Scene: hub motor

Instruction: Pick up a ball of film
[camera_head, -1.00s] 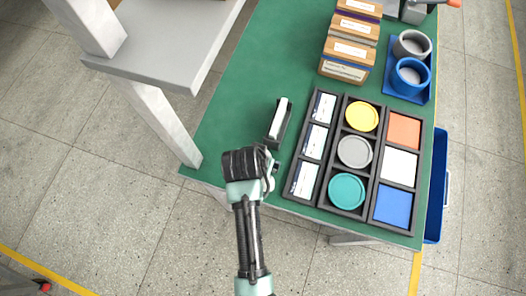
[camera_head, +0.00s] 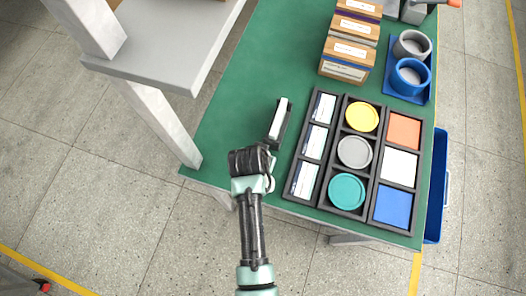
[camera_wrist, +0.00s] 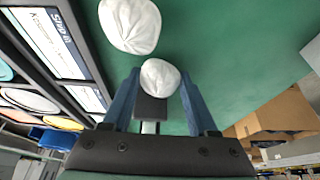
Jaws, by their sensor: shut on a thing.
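My gripper (camera_wrist: 160,75) shows in the wrist view with two blue fingers, one on each side of a crumpled white ball of film (camera_wrist: 160,79). The fingers are shut on this ball. A second white ball of film (camera_wrist: 130,22) lies apart from it, at the top of the wrist view on the green table.
A narrow dark holder with a white top (camera_head: 280,122) lies just beyond my wrist. A dark compartment tray (camera_head: 330,150) with discs, squares and labelled cards is to the right. Card boxes (camera_head: 345,70) and two cups (camera_head: 411,76) stand farther back. A grey shelf (camera_head: 165,60) rises at left.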

